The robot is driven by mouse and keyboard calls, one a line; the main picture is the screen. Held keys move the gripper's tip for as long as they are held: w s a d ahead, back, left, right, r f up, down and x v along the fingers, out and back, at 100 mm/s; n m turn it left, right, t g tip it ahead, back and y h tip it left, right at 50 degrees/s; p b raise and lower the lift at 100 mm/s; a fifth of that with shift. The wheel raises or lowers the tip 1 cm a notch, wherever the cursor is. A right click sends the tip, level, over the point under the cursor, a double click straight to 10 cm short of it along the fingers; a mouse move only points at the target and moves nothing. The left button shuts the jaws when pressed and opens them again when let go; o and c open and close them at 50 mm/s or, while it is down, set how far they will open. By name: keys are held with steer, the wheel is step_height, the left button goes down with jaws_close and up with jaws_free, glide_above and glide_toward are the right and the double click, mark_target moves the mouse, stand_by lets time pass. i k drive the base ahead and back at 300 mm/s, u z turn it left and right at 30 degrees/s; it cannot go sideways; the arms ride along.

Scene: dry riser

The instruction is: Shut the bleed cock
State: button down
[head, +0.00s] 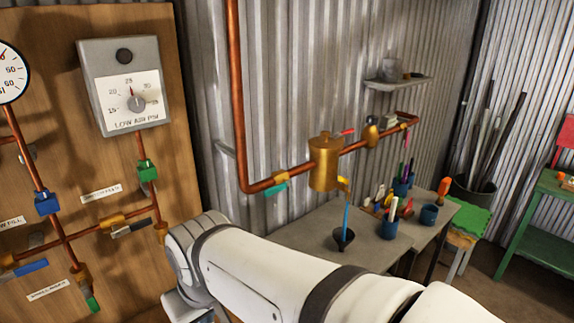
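A brass pot (325,163) sits in the copper pipe run on the corrugated wall, with a red lever (344,132) at its top. A small cock with a yellow handle (344,184) is low on its right side. A thin blue stream (347,213) runs from below this cock to a black funnel (343,239) on the bench. I cannot tell for certain which valve is the bleed cock; the panel labels are too small to read. My white arm crosses the bottom of the head view; my gripper's fingers are not visible.
A teal-handled valve (275,189) is left of the pot. The grey bench (300,235) holds cups of pens. A green table (545,225) stands right.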

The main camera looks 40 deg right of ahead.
mark_target(343, 181)
steer(key=z, duration=0.7)
steer(key=k, duration=0.1)
steer(key=z, duration=0.85)
